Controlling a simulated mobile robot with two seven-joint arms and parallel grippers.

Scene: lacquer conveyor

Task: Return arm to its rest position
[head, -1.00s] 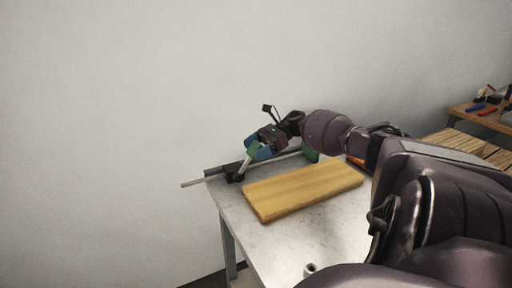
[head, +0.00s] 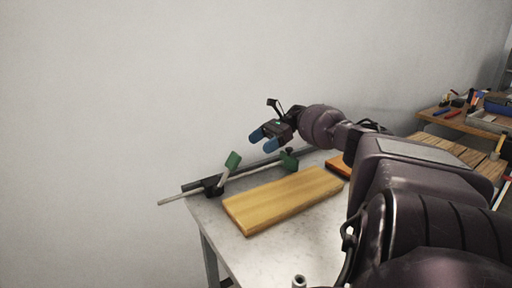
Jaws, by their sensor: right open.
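My right gripper (head: 262,140) shows in the head view above the back edge of the table. Its two blue fingertips are apart, with nothing between them. A tilted lever with a green end (head: 233,160) stands to the left of the gripper and apart from it. The lever's base is a black block on a dark rail (head: 200,185) along the table's back edge. My left gripper is out of view.
A wooden board (head: 285,200) lies on the grey table (head: 265,262). A wooden bench (head: 456,119) with tools stands at the right. The wall is bare.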

